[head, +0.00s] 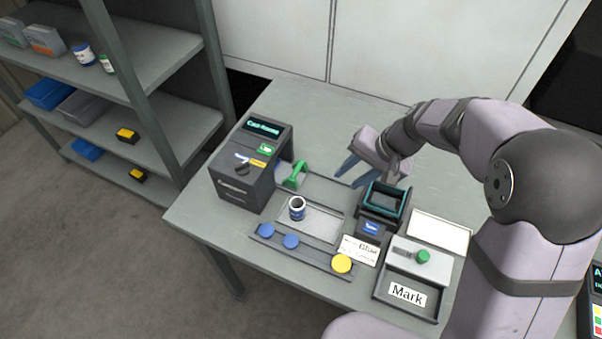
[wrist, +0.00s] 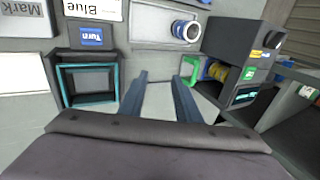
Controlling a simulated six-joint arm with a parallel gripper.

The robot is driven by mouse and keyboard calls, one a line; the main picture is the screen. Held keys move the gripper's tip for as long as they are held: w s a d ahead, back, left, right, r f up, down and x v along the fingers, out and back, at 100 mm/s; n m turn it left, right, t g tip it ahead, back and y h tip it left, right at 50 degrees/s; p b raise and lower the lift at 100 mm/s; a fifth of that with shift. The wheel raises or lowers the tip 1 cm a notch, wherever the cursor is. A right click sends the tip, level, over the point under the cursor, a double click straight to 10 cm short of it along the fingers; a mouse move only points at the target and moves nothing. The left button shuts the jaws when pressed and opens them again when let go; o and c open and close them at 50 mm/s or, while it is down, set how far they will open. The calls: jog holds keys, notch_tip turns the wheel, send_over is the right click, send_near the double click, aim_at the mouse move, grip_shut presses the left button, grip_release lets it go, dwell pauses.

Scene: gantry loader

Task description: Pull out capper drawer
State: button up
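The capper is a dark grey box (head: 240,188) with a lit display, at the left of the bench in the head view. It also shows at the upper right of the wrist view (wrist: 228,42). A green handle (head: 297,174) stands at its right side, seen as a green loop in the wrist view (wrist: 190,70). How far the drawer is out I cannot tell. My gripper (head: 349,180) is above the bench to the right of the handle, apart from it. Its two blue fingers (wrist: 160,76) are spread with nothing between them.
A dark bin with a teal rim (head: 401,199) stands close to the right of my gripper. A jar (head: 297,208) stands on a grey tray (head: 322,227). A rack with blue and yellow caps (head: 315,256) lies in front. A box labelled Mark (head: 382,279) is at the right.

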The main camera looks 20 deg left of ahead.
jog(key=y, duration=0.2)
send_near(297, 172)
jog(key=shift+p+x, duration=0.75)
jog(key=shift+x, duration=3)
jog(key=shift+w+r, duration=0.1)
grip_shut()
